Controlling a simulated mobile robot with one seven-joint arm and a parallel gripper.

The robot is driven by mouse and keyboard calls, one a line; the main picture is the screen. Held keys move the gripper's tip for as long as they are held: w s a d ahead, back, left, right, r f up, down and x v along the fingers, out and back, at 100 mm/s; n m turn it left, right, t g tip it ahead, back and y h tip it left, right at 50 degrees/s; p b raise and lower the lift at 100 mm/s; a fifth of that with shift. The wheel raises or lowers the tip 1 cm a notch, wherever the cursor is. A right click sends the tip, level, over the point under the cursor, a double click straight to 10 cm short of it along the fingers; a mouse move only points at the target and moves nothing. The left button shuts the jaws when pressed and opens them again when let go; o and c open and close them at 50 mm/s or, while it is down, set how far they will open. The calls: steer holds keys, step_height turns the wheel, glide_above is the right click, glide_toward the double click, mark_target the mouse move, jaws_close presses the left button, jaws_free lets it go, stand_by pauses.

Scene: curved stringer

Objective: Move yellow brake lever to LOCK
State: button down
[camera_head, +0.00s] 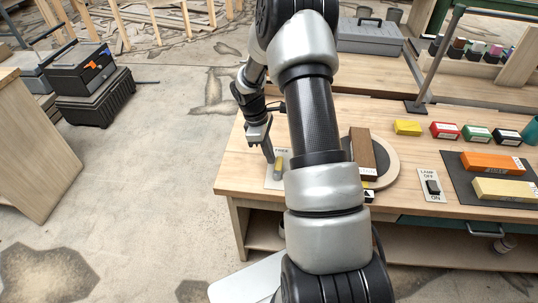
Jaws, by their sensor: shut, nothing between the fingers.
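The yellow brake lever (278,164) stands on a small pale plate (273,184) near the left front corner of the workbench. The word FREE shows at the plate's far end; my arm covers part of the area to its right, and no LOCK label can be read. My gripper (269,154) is shut and empty, pointing down just left of the lever's upper end. The fingertips are very close to the lever; I cannot tell whether they touch it.
A round wooden disc (389,165) with a brown block (361,152) lies right of my forearm, partly hidden. A lamp switch (432,186), a yellow block (407,128) and several small boxes stand farther right. The bench surface (238,172) left of the plate is clear.

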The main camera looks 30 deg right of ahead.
steer(key=shift+d, duration=0.1)
steer(key=m, duration=0.1)
steer(key=d+m, duration=0.1)
steer(key=m, duration=0.1)
steer(key=d+m, duration=0.1)
steer(key=shift+s+f+g+y+b, duration=0.1)
steer(key=shift+s+g+y+b, duration=0.2)
steer(key=shift+y+b, duration=0.1)
steer(key=m, duration=0.1)
steer(key=s+d+m, duration=0.1)
steer(key=m, duration=0.1)
steer(key=d+m+y, duration=0.1)
steer(key=m, duration=0.1)
steer(key=shift+s+b, duration=0.15)
steer(key=shift+b, duration=0.15)
steer(key=m, duration=0.1)
steer(key=s+d+m+y, duration=0.1)
steer(key=m, duration=0.1)
steer(key=shift+s+m, duration=0.25)
steer(key=shift+m, duration=0.05)
steer(key=shift+s+d+m+y+b, duration=0.15)
steer(key=shift+s+m, duration=0.25)
steer(key=shift+m, duration=0.4)
steer(key=shift+s+a+m+y+b, duration=0.1)
steer(key=shift+s+m+y, duration=0.2)
steer(key=shift+m, duration=0.5)
steer(key=shift+s+d+m+y+b, duration=0.15)
steer(key=shift+s+m, duration=0.3)
steer(key=shift+m, duration=0.35)
